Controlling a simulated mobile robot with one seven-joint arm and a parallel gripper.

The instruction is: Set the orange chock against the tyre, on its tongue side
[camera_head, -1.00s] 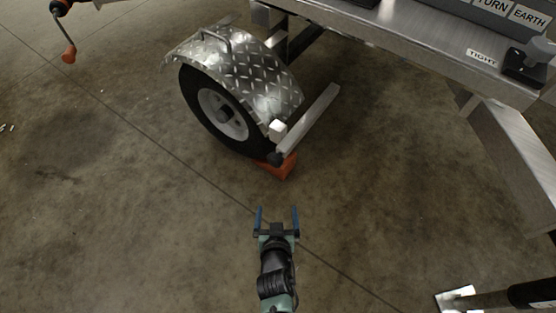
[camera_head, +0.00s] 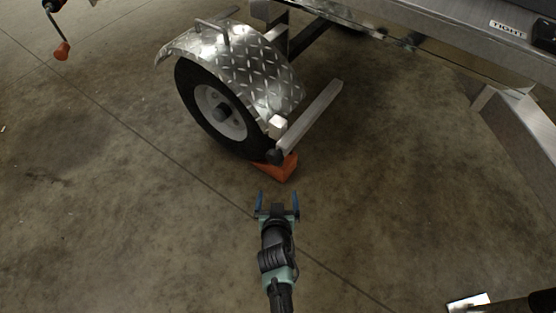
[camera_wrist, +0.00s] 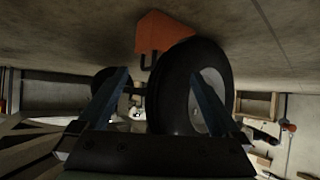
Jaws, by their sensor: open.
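The orange chock (camera_head: 284,170) lies on the floor at the lower right of the black tyre (camera_head: 192,100), by the end of the mudguard. It seems to touch the tyre, but its contact edge is partly hidden. My gripper (camera_head: 278,196) is open and empty, low in front of the chock, with a small gap of floor between. In the wrist view, which is upside down, the chock (camera_wrist: 163,36) shows at the top beside the tyre (camera_wrist: 173,95), beyond my open blue fingers (camera_wrist: 160,76). A dark loop-like handle hangs in view from the chock.
The tread-plate mudguard (camera_head: 250,75) arches over the wheel, and a metal bar (camera_head: 315,113) juts out beside it. The trailer bed edge (camera_head: 440,35) overhangs at the upper right. A crank with an orange knob (camera_head: 62,50) is at the upper left. The floor left of my gripper is clear.

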